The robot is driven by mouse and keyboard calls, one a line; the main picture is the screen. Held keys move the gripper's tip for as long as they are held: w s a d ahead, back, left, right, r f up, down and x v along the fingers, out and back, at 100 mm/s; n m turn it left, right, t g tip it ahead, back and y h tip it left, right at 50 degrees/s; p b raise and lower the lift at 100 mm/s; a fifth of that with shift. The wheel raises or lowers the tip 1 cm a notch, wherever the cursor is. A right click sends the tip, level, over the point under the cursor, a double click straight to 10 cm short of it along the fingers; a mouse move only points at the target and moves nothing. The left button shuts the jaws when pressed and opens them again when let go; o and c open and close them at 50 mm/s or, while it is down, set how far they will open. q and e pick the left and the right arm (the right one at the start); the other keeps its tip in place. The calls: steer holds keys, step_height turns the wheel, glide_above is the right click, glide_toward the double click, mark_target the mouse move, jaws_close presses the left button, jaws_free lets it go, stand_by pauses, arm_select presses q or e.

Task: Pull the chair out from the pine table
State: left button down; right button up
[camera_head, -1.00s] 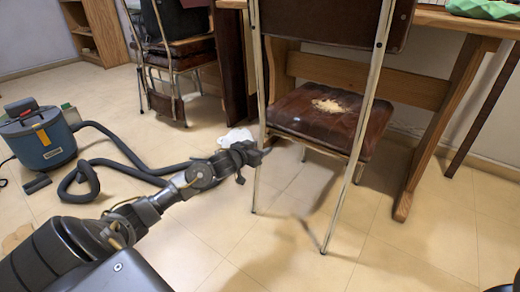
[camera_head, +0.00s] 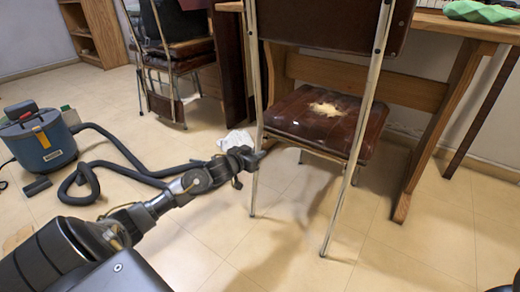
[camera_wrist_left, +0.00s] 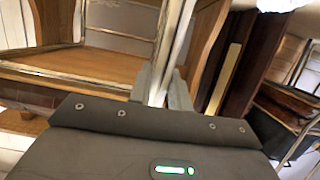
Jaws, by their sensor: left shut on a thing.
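The chair (camera_head: 318,118) has a worn dark red seat with a pale torn patch, a dark backrest and thin metal legs. It stands at the pine table (camera_head: 408,92), its back toward me. My left gripper (camera_head: 256,158) is at the chair's left rear leg, below seat height. In the left wrist view the pale metal leg (camera_wrist_left: 178,45) runs down between the fingers (camera_wrist_left: 165,92), which are shut on it. The finger contact is partly hidden in the head view. My right gripper is not in view.
A blue vacuum cleaner (camera_head: 38,138) stands at the left, its dark hose (camera_head: 120,155) looping over the floor near my left arm. A second chair (camera_head: 178,55) stands behind. A white crumpled thing (camera_head: 236,139) lies behind my gripper. The tiled floor in front is clear.

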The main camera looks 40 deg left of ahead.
arm_select(q)
steer(key=shift+s+a+f+p, duration=0.1)
steer(key=shift+s+p, duration=1.05)
steer(key=shift+s, duration=0.9)
steer(key=p+v, duration=0.2)
steer(key=f+p+v, duration=0.1)
steer(key=v, duration=0.2)
steer(key=shift+s+f+p, duration=0.1)
steer(key=shift+s+p, duration=0.05)
steer(key=shift+p, duration=0.2)
steer(key=p+v, duration=0.1)
steer(key=v, duration=0.1)
steer(key=f+p+v, duration=0.1)
steer(key=p+v, duration=0.1)
steer(key=v, duration=0.1)
steer(key=shift+s+p, duration=0.25)
steer(key=shift+p, duration=0.05)
